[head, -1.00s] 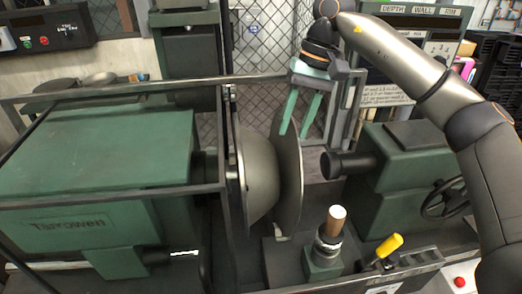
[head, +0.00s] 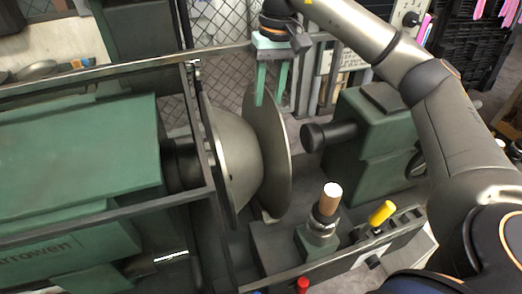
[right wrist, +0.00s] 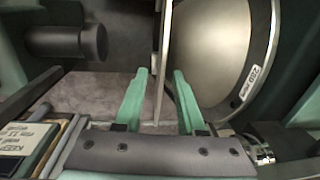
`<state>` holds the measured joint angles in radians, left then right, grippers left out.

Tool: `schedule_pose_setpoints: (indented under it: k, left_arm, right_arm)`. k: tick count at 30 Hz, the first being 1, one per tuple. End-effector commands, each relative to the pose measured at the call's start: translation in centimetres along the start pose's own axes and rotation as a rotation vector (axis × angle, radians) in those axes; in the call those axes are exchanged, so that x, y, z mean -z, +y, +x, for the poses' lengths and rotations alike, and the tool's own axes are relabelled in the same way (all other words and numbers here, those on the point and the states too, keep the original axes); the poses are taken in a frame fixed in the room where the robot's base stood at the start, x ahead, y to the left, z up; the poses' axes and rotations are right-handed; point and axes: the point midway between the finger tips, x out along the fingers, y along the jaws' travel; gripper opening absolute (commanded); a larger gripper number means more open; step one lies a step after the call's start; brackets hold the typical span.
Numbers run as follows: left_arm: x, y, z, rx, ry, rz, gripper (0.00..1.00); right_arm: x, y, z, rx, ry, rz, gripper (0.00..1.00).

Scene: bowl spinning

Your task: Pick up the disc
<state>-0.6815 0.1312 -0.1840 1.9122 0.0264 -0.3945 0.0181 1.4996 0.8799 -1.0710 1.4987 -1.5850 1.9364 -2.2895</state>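The disc (head: 277,150) is a flat grey plate. It stands upright on edge in the lathe, just right of a grey bowl-shaped form (head: 235,155). My right gripper (head: 270,97) points down at the disc's upper edge, with its two green fingers apart. In the right wrist view the disc (right wrist: 163,55) shows edge-on as a thin pale strip between the fingers of the right gripper (right wrist: 160,78). A gap shows on each side, so the gripper is open around it. My left gripper is in neither view.
The green tailstock with its dark spindle (head: 325,135) stands right of the disc. The green headstock (head: 80,150) is at left. A dark frame rail (head: 110,70) runs across. A wooden-topped tool post (head: 331,195) and a yellow handle (head: 381,212) stand in front.

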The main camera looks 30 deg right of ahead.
Motion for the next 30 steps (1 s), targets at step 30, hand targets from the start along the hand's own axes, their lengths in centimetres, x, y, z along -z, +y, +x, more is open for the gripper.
schedule_pose_setpoints:
  k: [30]
  left_arm:
    - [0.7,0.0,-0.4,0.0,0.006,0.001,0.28]
  right_arm:
    - [-0.2,-0.1,4.8,-0.001,-0.001,0.0,0.0]
